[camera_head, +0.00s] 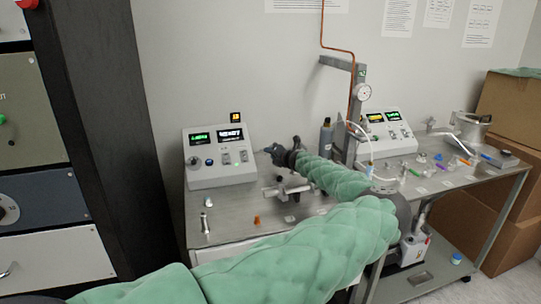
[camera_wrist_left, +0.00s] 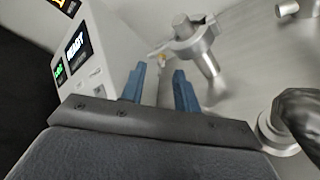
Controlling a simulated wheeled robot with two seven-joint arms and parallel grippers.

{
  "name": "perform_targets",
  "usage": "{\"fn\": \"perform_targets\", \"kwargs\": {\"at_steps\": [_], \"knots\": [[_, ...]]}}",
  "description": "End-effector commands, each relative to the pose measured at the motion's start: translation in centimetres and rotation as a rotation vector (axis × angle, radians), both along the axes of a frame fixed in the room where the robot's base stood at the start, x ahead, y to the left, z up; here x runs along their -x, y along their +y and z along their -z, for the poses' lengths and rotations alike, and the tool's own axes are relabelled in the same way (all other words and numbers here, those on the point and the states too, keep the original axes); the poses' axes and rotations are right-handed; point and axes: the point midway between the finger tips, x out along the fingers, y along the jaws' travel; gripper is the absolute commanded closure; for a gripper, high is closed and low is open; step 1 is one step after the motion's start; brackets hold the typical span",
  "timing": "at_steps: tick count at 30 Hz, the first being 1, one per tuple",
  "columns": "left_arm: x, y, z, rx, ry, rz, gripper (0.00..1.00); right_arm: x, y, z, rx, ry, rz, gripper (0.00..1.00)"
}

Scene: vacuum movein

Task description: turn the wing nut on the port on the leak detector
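The grey instrument box with green and white displays (camera_head: 218,158) stands at the left of the bench; its side also shows at the left of the left wrist view (camera_wrist_left: 85,50). A metal port with a clamp-like fitting (camera_wrist_left: 195,42) rises from the bench ahead of my left gripper, with a small brass-coloured piece (camera_wrist_left: 158,48) beside it. I cannot tell the wing nut clearly. My left gripper (camera_wrist_left: 160,78) has its two blue fingers apart with nothing between them; in the head view it (camera_head: 275,153) is above the bench, right of the box. My right gripper is not seen.
Metal fittings (camera_head: 287,190) and a small orange cone (camera_head: 257,220) are on the bench front. A dark curved thing (camera_wrist_left: 302,112) is at the wrist view's right edge.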

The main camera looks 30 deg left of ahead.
Motion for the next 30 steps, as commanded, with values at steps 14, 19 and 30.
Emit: {"fn": "perform_targets", "kwargs": {"at_steps": [14, 19, 30], "knots": [[-0.5, 1.1, 0.4, 0.0, 0.0, 0.001, 0.69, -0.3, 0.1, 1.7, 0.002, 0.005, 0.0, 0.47], [-0.5, 1.1, 0.4, 0.0, 0.0, 0.001, 0.87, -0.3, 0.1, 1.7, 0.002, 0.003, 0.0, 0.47], [-0.5, 1.1, 0.4, 0.009, -0.009, 0.001, 1.0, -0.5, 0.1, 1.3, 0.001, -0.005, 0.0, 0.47]]}}
